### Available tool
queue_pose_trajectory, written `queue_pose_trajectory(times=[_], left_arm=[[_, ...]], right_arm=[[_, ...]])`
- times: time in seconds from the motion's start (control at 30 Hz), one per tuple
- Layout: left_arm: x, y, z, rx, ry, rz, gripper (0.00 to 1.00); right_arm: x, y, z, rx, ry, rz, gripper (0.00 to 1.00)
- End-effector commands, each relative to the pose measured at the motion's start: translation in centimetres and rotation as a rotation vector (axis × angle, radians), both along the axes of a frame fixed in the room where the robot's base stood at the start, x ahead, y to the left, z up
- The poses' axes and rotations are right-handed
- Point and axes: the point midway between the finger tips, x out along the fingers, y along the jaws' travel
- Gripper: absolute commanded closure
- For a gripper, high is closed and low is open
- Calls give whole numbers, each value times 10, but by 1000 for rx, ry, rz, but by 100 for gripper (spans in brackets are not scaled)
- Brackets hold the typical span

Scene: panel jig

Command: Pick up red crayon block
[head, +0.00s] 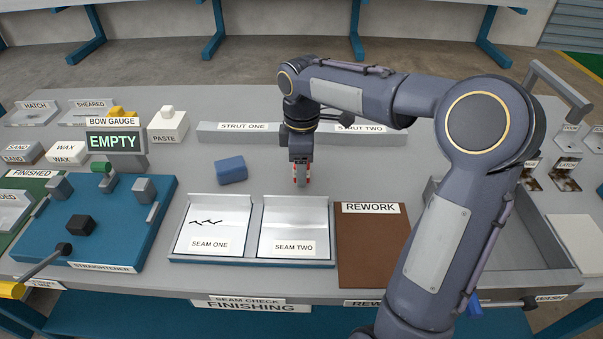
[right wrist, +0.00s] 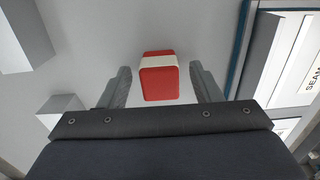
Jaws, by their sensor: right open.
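The red crayon block (right wrist: 159,82), red with a pale band across it, sits on the grey bench top in the right wrist view. It lies between the two fingers of my right gripper (right wrist: 161,88), with a gap visible on each side. In the head view the right gripper (head: 301,172) points down behind the seam trays, and small red parts of the block (head: 309,171) show on either side of its finger. The right gripper is open and holds nothing. My left gripper is not in view.
A blue block (head: 232,170) lies left of the gripper. The SEAM ONE (head: 208,210) and SEAM TWO (head: 294,212) trays are in front, with the brown REWORK mat (head: 371,255) to their right. The STRUT ONE rail (head: 240,134) stands behind. The blue straightener (head: 125,240) is at left.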

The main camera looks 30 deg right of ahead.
Motion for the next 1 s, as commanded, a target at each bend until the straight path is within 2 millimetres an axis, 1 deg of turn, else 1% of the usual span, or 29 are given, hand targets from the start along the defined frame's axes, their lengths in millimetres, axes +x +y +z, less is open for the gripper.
queue_pose_trajectory(times=[0.03, 0.07, 0.3, 0.67, 0.7, 0.9, 1.0], left_arm=[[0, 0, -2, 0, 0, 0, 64], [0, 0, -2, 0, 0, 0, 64], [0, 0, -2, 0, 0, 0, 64], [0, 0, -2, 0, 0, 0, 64], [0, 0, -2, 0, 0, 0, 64], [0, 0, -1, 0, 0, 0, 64], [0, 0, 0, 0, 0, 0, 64]], right_arm=[[0, 0, -5, 1, 1, 0, 42], [0, 0, -6, 1, -1, 0, 42], [0, 0, -7, 1, -1, 0, 42], [0, 0, -6, 1, -1, 0, 89], [0, 0, -6, 0, -1, 0, 90], [0, 0, -6, 0, -1, 0, 90], [0, 0, -2, 1, -2, 0, 90]])
